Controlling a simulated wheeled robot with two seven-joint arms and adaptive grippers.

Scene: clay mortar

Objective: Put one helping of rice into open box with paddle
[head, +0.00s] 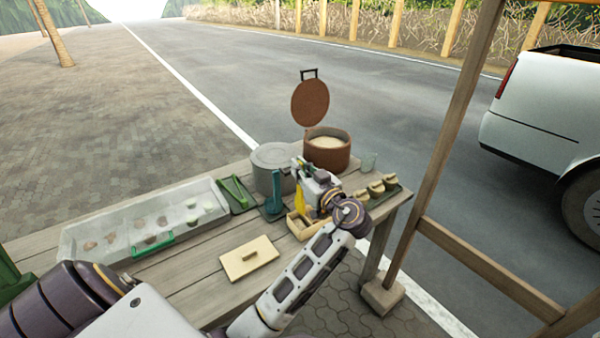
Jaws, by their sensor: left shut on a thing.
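A round brown pot (327,158) stands at the back right of the table with pale rice (327,142) in it. Its brown lid (310,103) is raised upright behind it. A small open wooden box (303,231) sits near the front of the table. My left gripper (304,178) is above the far side of the box, in front of the pot. It is shut on what appears to be the paddle, mostly hidden by the gripper; a yellow piece (300,201) shows below it. My right gripper is not in view.
A flat wooden lid with a handle (249,258) lies on the table. A grey pot (273,168), a teal stand (273,200), a green tray (237,194), a long clear-lidded case (110,233), a glass (369,161) and several small pots (376,189) stand around. A wooden post (440,140) rises at right.

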